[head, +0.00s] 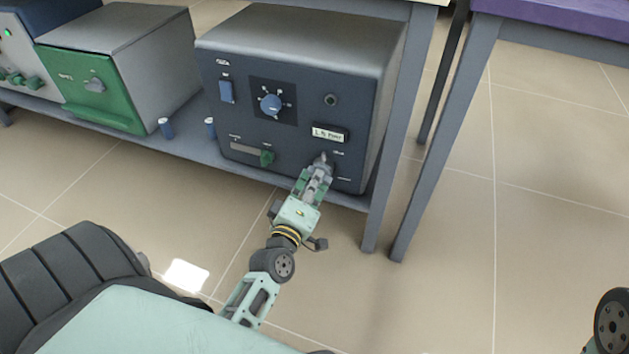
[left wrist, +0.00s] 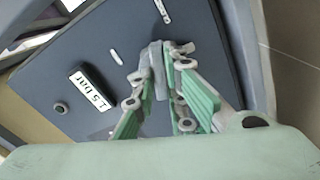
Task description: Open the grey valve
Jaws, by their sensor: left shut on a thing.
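The grey valve (head: 323,159) is on the lower right of the dark blue front panel of a grey furnace box (head: 300,40). In the left wrist view the grey valve (left wrist: 157,72) sits between my left fingers, partly hidden by them. My left gripper (head: 319,172) reaches up to the panel and is shut on the valve; it also shows in the left wrist view (left wrist: 160,85). My right gripper is not in view; only a piece of my arm shows at the lower right of the head view.
The panel has a display (head: 331,133), a blue dial (head: 271,104), a blue switch (head: 226,91) and a green slider knob (head: 267,157). A green-fronted box (head: 100,80) stands to the left on the same shelf (head: 185,148). Table legs (head: 387,130) stand close at the right. The floor in front is clear.

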